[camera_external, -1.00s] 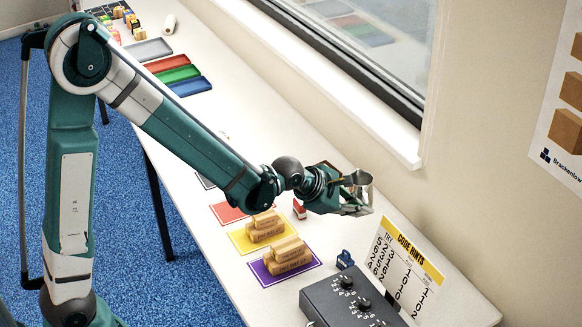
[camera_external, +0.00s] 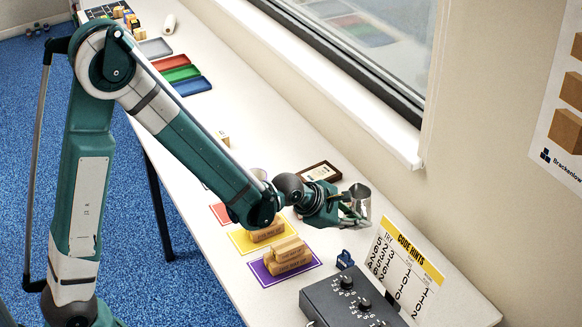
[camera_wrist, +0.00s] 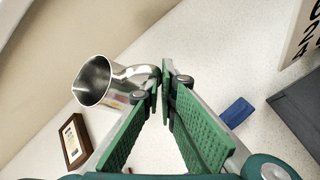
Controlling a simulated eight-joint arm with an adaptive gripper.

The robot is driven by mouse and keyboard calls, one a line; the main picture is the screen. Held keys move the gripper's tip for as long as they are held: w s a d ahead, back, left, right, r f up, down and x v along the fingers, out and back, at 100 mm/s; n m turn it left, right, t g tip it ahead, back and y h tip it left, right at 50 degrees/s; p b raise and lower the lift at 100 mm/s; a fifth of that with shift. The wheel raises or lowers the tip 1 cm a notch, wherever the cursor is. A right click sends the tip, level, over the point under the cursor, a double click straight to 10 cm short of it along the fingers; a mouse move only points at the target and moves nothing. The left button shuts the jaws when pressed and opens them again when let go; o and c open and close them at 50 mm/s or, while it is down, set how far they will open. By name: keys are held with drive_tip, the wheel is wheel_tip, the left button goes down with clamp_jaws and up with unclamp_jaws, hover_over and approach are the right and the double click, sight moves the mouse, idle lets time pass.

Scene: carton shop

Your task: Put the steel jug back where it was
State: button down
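The steel jug (camera_external: 360,191) is held in the air over the right part of the white table, near the wall side. In the wrist view the jug (camera_wrist: 97,80) is at upper left, tilted with its open mouth toward the left, and its handle runs to my fingertips. My gripper (camera_external: 349,212) is shut on the handle. In the wrist view the green-padded fingers (camera_wrist: 162,78) converge at the handle. The exact contact is partly hidden by the fingertips.
A wood-framed plaque (camera_external: 320,172) lies behind my wrist. Purple (camera_external: 285,281) and yellow (camera_external: 240,240) mats bear wooden blocks. A blue object (camera_external: 345,259), a black dial box (camera_external: 335,300) and a code-hints card (camera_external: 408,265) stand near the front right. Red, green and blue trays (camera_external: 190,86) lie far back.

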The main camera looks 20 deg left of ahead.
drive_tip(key=shift+f+b, duration=0.3)
drive_tip(key=shift+f, duration=1.45)
drive_tip(key=shift+f, duration=0.2)
drive_tip(key=c, duration=2.7)
unclamp_jaws()
drive_tip(key=shift+r, duration=0.3)
drive_tip(key=shift+p+v, duration=0.95)
drive_tip(key=shift+v, duration=5.05)
drive_tip(key=shift+a, duration=0.15)
